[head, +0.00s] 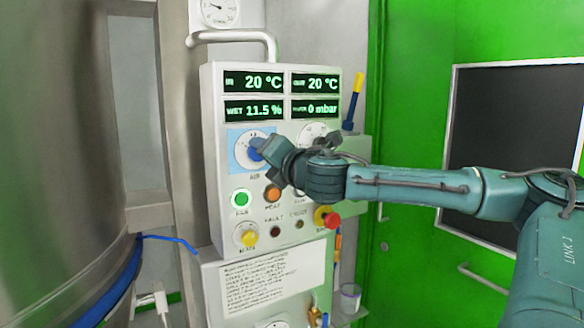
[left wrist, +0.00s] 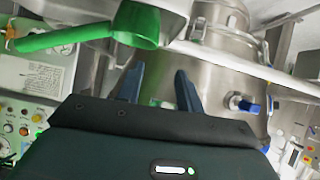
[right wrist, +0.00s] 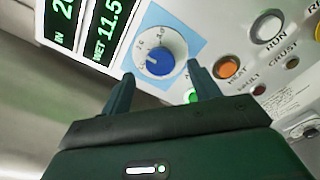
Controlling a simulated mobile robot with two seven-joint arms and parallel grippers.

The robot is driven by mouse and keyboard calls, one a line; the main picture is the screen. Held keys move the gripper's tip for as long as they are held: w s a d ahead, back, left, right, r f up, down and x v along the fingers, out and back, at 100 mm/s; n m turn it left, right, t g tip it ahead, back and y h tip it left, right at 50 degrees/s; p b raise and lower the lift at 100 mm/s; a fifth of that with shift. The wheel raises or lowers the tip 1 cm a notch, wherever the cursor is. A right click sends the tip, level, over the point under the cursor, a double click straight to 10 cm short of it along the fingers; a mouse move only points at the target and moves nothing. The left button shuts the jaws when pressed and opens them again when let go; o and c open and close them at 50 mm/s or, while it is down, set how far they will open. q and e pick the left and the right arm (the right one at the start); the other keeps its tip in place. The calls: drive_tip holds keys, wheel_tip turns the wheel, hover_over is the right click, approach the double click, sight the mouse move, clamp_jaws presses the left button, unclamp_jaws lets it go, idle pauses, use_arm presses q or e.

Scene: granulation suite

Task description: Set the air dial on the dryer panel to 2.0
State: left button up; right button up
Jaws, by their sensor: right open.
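The dryer panel (head: 214,110) faces me in the head view. Its air dial (head: 238,150) is a white scale on a light blue square. In the right wrist view the round blue knob (right wrist: 160,63) shows on the white scale (right wrist: 145,43); a pale mark is on the knob's left side, but the exact reading is too small to tell. My right gripper (right wrist: 158,70) is open, its two fingers on either side of the knob in the picture; contact is not clear. In the head view it partly covers the dial. My left gripper (left wrist: 156,74) is open and empty.
Displays (head: 262,82) sit above the dial. Lit green (head: 241,198) and orange (head: 272,194) buttons and a red stop button (head: 327,218) lie below. A steel vessel (head: 60,150) stands left. A green funnel-like part (left wrist: 137,25) is near my left gripper.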

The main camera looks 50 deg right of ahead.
use_arm(q)
drive_tip(key=shift+w+d, duration=0.1)
drive_tip(key=f+b, duration=0.1)
drive_tip(key=b, duration=0.3)
drive_tip(key=shift+d+f+h, duration=0.3)
drive_tip(key=shift+d+f, duration=0.05)
drive_tip(key=shift+d, duration=0.05)
drive_tip(key=shift+a, duration=0.1)
drive_tip(key=shift+w+r, duration=0.1)
use_arm(e)
drive_tip(key=v, duration=0.9)
drive_tip(key=shift+s, duration=0.15)
drive_tip(key=shift+a, duration=0.1)
